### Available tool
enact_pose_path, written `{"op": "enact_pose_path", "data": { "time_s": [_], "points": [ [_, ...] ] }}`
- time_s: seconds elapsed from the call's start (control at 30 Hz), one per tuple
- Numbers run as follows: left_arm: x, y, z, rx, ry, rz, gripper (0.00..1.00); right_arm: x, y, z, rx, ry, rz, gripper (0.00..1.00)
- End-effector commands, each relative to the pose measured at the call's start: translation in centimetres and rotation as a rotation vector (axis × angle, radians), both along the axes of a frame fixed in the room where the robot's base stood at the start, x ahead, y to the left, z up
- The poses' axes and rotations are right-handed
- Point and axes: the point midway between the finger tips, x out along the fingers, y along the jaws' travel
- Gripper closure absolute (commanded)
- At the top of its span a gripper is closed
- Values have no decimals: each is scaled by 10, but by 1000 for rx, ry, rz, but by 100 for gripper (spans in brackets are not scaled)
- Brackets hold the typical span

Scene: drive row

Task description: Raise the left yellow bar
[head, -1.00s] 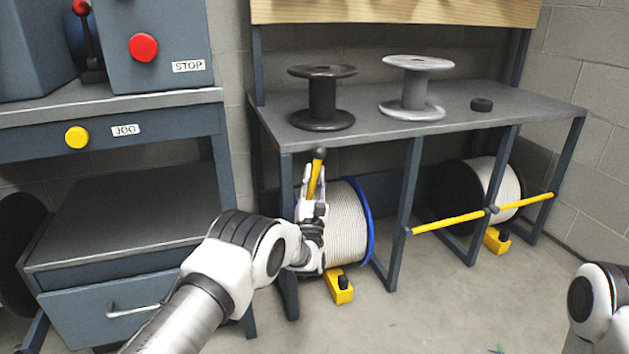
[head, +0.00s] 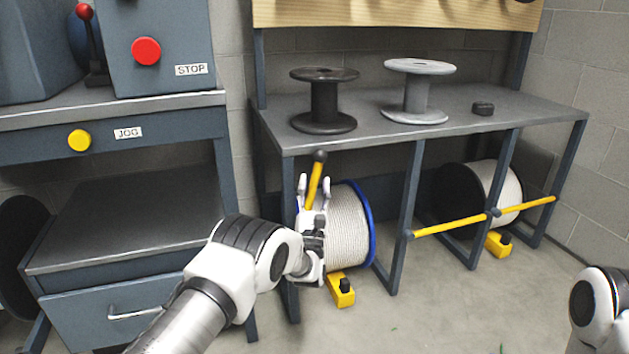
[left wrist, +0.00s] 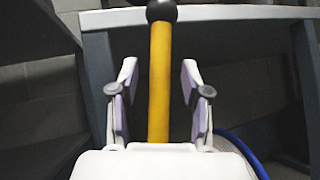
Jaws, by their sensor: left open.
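The left yellow bar (head: 314,186) stands raised and nearly upright, tilted slightly right, with a black knob (head: 319,156) at its top end. It rises in front of the left bay of the rack. My left gripper (head: 314,186) is open, with its fingers on either side of the bar. In the left wrist view, the yellow bar (left wrist: 159,75) runs up between the spread fingers of the gripper (left wrist: 158,92), with a visible gap on each side. The bar's lower end is hidden by the gripper. My right gripper is out of view; only part of that arm shows.
Behind the gripper is a blue-rimmed rope reel (head: 349,225) with a yellow chock (head: 341,291) at its foot. Another yellow bar (head: 449,226) lies across the right bays. Two empty spools stand on the bench (head: 440,115). A drawer cabinet (head: 105,315) is at left.

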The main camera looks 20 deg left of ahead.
Motion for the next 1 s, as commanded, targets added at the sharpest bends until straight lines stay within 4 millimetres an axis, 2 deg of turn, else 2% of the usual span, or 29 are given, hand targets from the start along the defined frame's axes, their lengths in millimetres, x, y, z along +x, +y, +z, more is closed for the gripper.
{"op": "enact_pose_path", "data": {
  "time_s": [0.23, 0.43, 0.73, 0.83, 0.93, 0.97, 1.0],
  "points": [
    [-47, -9, -44, 1, 7, -1, 52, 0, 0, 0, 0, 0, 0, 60],
    [-72, -14, -65, 1, 2, 0, 52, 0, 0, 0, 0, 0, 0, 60],
    [-76, -14, -68, 0, 2, 1, 52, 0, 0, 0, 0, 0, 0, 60],
    [-75, -13, -58, -1, -2, 3, 52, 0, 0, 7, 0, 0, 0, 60],
    [-76, 5, -36, 0, 11, 30, 52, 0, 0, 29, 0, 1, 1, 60],
    [-82, 14, -36, 6, 49, 41, 52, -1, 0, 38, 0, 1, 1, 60],
    [-89, 24, -46, 12, 125, 46, 52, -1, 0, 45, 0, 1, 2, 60]
  ]
}}
